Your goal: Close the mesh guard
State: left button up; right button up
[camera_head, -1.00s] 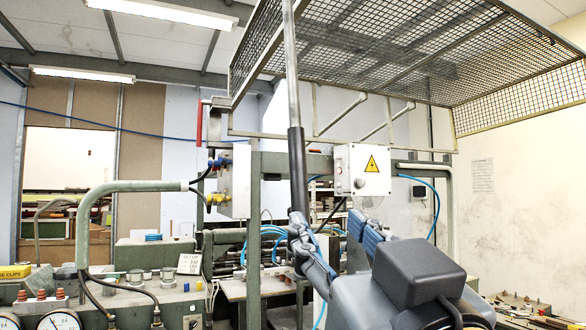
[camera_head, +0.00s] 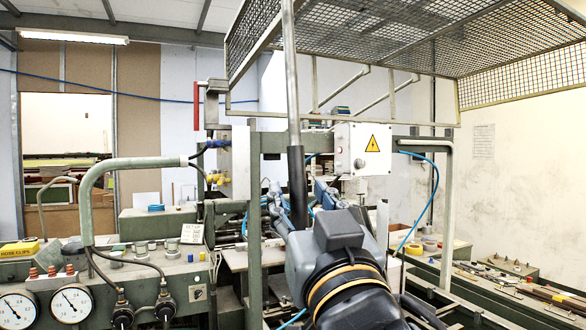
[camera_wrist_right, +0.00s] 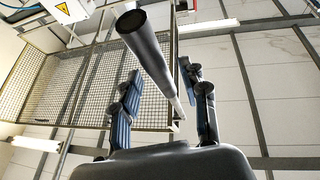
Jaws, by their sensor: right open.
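The mesh guard (camera_head: 420,42) is raised, its wire panel hanging overhead at the upper right in the head view. It also shows at the left of the wrist view (camera_wrist_right: 60,85). A grey pole (camera_head: 291,90) with a dark sleeve (camera_head: 297,185) at its lower end hangs down from the guard. My right gripper (camera_head: 302,193) is open by the sleeve's lower part, partly hidden behind it. In the right wrist view the sleeve (camera_wrist_right: 148,45) crosses between the open fingers (camera_wrist_right: 158,68); contact cannot be told. My left gripper is not in view.
A green machine frame post (camera_head: 255,220) stands left of the pole. A white electrical box (camera_head: 362,150) is on the crossbar behind. A gauge panel (camera_head: 110,290) fills the lower left. A bench with tools (camera_head: 520,285) is at the lower right.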

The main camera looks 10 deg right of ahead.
jog(key=shift+x, duration=0.9)
jog(key=shift+c, duration=0.2)
grip_shut()
